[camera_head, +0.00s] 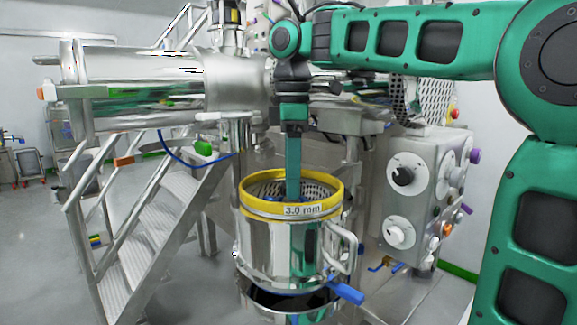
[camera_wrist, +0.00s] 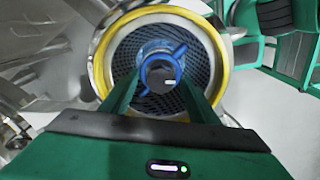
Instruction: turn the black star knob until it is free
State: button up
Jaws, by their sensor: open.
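My gripper (camera_head: 292,190) points straight down into the yellow-rimmed metal vessel (camera_head: 265,253) labelled "3.0 mm". In the wrist view its two green fingers (camera_wrist: 158,88) are apart, on either side of a blue hub with arms (camera_wrist: 174,52) inside the perforated basket (camera_wrist: 205,72). A dark grey round part shows in the middle of the hub, with a small light mark. I cannot make out a star shape there, so I cannot tell whether it is the black star knob. Contact between fingers and hub cannot be told. In the head view the fingertips are hidden by the rim.
A blue-gripped handle (camera_head: 346,292) sticks out at the vessel's lower right. A control box (camera_head: 425,212) with dials stands to the right. Metal stairs (camera_head: 155,225) are at the left, and a large steel cylinder (camera_head: 150,80) is above left.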

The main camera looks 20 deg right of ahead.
jog(key=shift+r, duration=0.1)
notch_tip(320, 180, up, 11)
jog(key=shift+w+f, duration=0.15)
jog(key=shift+f, duration=0.05)
dwell(0.6)
dwell(0.4)
